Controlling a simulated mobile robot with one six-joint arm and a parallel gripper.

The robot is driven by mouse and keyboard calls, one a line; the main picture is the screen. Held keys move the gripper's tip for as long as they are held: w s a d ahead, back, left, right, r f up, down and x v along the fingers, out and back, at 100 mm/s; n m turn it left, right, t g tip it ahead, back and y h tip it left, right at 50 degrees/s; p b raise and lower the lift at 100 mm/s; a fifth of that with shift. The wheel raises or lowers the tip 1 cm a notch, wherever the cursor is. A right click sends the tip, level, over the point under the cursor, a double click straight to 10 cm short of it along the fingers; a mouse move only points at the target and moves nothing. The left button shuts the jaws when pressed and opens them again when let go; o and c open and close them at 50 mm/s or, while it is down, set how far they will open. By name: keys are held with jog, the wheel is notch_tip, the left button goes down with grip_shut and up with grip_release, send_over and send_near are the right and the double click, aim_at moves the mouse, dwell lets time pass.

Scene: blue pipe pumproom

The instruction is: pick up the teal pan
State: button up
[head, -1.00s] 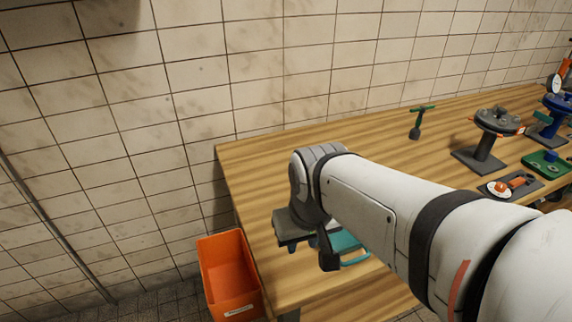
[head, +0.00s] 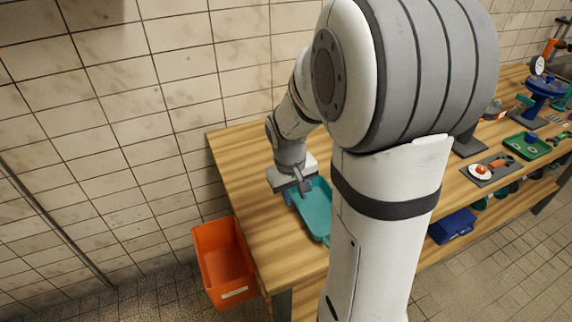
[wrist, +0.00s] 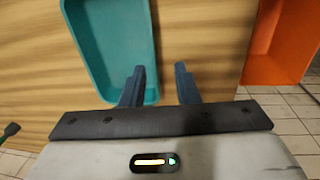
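The teal pan (head: 314,208) is a shallow rectangular tray lying on the wooden table, partly hidden behind my arm in the head view. In the wrist view the pan (wrist: 112,40) fills the upper left. My gripper (wrist: 162,80) is open, with its two blue-grey fingers apart. The left finger overlaps the pan's near corner, and the right finger is outside the pan above bare wood. The pan's right wall lies between the finger lines. I cannot tell whether either finger touches it. In the head view my gripper (head: 297,196) is at the pan's far left end.
An orange bin (head: 224,262) stands on the floor left of the table (head: 238,160). A tiled wall rises behind the table. Farther right are a dark tray (head: 490,170), a green tray (head: 528,146) and a blue valve wheel (head: 545,87). A blue box (head: 452,226) sits on the lower shelf.

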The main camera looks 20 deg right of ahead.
aim_at(300, 210)
jog(key=f, duration=0.3)
jog(key=w+d+f, duration=0.1)
jog(key=f, duration=0.2)
jog(key=d+f+p, duration=0.1)
jog(key=f, duration=0.2)
jog(key=shift+w+d+f, duration=0.25)
jog(key=shift+f, duration=0.05)
grip_shut()
dwell(0.3)
